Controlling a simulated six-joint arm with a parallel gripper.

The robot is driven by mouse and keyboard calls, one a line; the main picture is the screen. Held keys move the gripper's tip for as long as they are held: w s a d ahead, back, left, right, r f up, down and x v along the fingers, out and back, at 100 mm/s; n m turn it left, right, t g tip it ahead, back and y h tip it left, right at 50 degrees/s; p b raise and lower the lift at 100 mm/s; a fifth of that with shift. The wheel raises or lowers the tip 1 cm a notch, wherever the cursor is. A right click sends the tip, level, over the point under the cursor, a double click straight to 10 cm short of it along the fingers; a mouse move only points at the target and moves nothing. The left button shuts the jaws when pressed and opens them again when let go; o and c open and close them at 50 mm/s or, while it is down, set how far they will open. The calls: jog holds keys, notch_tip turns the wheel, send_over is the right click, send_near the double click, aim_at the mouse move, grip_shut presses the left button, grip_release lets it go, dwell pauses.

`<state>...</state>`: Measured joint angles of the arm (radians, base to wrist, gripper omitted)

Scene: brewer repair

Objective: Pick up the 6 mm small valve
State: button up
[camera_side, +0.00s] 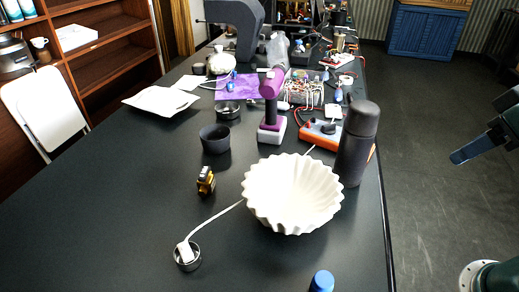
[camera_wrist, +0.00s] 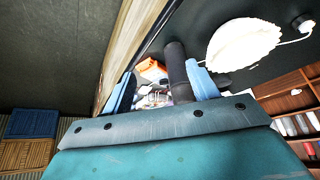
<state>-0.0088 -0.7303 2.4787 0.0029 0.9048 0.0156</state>
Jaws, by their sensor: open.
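A small black and brass fitting (camera_side: 205,181), which looks like the small valve, stands on the black table left of the white fluted bowl. Its size marking cannot be read. I cannot make it out in the wrist view. My gripper (camera_wrist: 162,84) is open and empty, with a blue finger at each side of the wrist view. In the side view one blue finger shows at the right edge, off the table's right side and well away from the fitting.
The white fluted bowl (camera_side: 292,193) and a tall dark bottle (camera_side: 357,145) stand near the table's right edge, between my gripper and the fitting. A dark cup (camera_side: 215,139), purple drill (camera_side: 271,105) and orange power strip (camera_side: 320,136) are behind. The table's front left is clear.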

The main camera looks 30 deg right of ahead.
jog(key=w+a+r+m+g, duration=0.1)
jog(key=w+a+r, duration=0.15)
jog(key=w, duration=0.25)
jog(key=w+a+r+m, duration=0.1)
jog(key=w+r, duration=0.2)
jog(key=w, duration=0.3)
jog(key=m+g, duration=0.3)
jog(key=m, duration=0.3)
send_over(205, 172)
jog(key=s, duration=0.2)
notch_tip(205, 172, down, 10)
jog(key=shift+w+d+f, duration=0.1)
jog(key=shift+w+f, duration=0.1)
jog(key=shift+f, duration=1.2)
jog(key=shift+w+d+f, duration=0.1)
jog(key=shift+w+f, duration=0.05)
jog(key=shift+f, duration=1.3)
jog(key=shift+w+f, duration=0.2)
jog(key=shift+f, duration=1.2)
jog(key=shift+f, duration=0.1)
jog(key=shift+w+a+f, duration=0.1)
jog(key=shift+w+f, duration=0.15)
jog(key=shift+f, duration=1)
jog(key=shift+w+f, duration=0.25)
jog(key=shift+f, duration=0.95)
jog(key=shift+c, duration=0.2)
